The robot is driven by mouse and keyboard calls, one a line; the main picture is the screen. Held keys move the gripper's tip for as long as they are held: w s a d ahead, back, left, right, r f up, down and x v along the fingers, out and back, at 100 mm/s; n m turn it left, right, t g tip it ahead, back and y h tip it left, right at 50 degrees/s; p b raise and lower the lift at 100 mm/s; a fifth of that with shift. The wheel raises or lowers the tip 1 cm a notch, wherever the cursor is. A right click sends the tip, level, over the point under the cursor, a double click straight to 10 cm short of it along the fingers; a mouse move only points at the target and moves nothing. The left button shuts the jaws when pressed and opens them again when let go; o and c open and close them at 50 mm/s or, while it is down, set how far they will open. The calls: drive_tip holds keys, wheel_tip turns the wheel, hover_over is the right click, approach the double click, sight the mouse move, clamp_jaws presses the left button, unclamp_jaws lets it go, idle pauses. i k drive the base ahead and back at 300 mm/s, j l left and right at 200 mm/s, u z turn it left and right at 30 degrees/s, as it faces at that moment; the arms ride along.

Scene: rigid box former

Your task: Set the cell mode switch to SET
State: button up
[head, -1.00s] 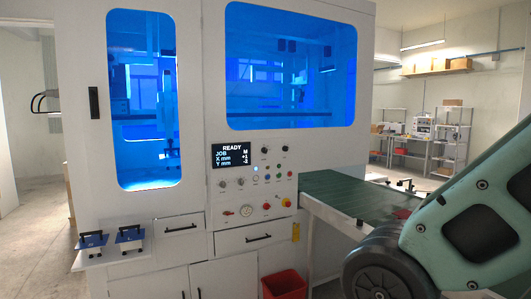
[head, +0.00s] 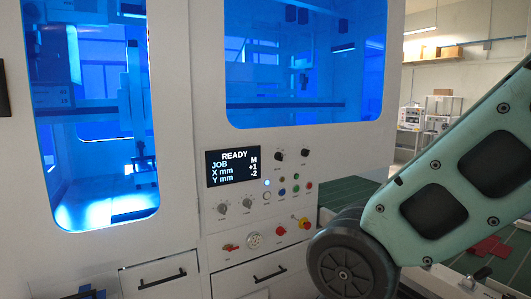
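The control panel (head: 262,200) is on the white machine front, in the middle of the head view. Its display (head: 233,168) reads READY, JOB M, X mm +1, Y mm -2. Two black knobs (head: 279,156) (head: 305,153) are right of the display, and two grey knobs (head: 221,208) (head: 247,204) are below it. The small labels are too blurred to read, so I cannot tell which knob is the cell mode switch or where it points. My teal arm crosses the right side, with a dark round joint near the panel's lower right. My gripper is out of view.
Small coloured buttons (head: 282,191) sit between the knobs. Below are a red-handled valve (head: 229,247), a gauge (head: 254,240) and a red-and-yellow switch (head: 304,224). Drawer handles (head: 270,274) stick out underneath. A green conveyor (head: 345,192) lies at right, partly behind my arm.

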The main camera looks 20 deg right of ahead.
sight(278, 156)
drive_tip(key=i+j+z, duration=0.1)
drive_tip(key=i, duration=0.4)
drive_tip(key=i+j+z, duration=0.1)
drive_tip(key=i+j, duration=0.25)
drive_tip(key=i, duration=0.2)
drive_tip(key=i+j+z, duration=0.1)
drive_tip(key=i+j, duration=0.2)
drive_tip(key=i, duration=0.2)
drive_tip(key=z, duration=1.4)
drive_tip(key=i+j, duration=0.05)
drive_tip(key=j, duration=0.05)
